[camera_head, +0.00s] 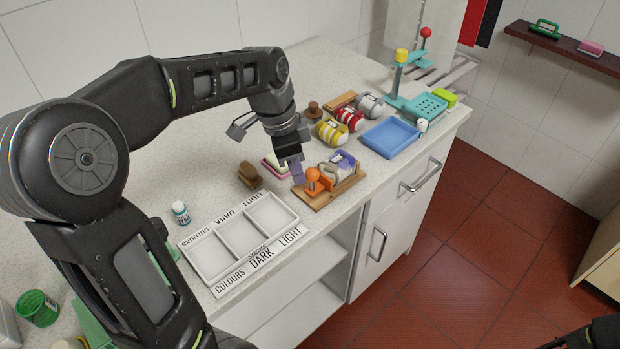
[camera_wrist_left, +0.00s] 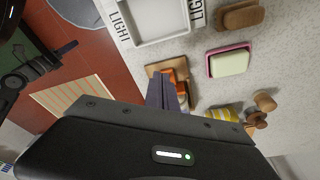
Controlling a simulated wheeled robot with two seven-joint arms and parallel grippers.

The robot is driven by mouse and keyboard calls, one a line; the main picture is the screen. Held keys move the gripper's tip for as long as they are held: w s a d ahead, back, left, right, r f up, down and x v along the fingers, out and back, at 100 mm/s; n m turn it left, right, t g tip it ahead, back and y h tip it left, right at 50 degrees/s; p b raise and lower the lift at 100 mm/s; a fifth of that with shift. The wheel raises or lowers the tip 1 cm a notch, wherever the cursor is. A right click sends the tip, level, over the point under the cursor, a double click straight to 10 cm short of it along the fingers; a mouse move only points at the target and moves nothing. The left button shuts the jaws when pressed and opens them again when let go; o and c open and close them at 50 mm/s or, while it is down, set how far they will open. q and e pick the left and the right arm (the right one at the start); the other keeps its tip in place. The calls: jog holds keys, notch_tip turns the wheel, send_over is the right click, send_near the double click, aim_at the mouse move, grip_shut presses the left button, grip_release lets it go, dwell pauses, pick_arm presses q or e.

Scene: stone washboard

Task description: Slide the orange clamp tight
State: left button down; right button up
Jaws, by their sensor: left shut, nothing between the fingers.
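The orange clamp (camera_head: 314,181) stands on a wooden board (camera_head: 330,195) near the counter's front edge, in the head view. A purple-and-grey item (camera_head: 341,162) sits on the same board to the clamp's right. My left gripper (camera_head: 297,172) is shut and empty, its fingertips just left of the clamp; I cannot tell whether they touch it. In the left wrist view the shut fingers (camera_wrist_left: 166,92) cover part of the orange clamp (camera_wrist_left: 181,88) and the board (camera_wrist_left: 155,69). My right gripper is not clearly in view; only a dark part of that arm shows at the bottom right.
A white sorting tray (camera_head: 292,236) with three compartments lies left of the board. Several coloured rolls, a blue tray (camera_head: 390,137) and a teal stand (camera_head: 426,107) are further right.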

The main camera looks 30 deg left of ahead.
pick_arm(q)
jog(key=v, duration=0.1)
jog(key=p+v, duration=0.2)
jog(key=v, duration=0.1)
jog(key=shift+s+d, duration=0.1)
jog(key=shift+s, duration=0.2)
dwell(0.3)
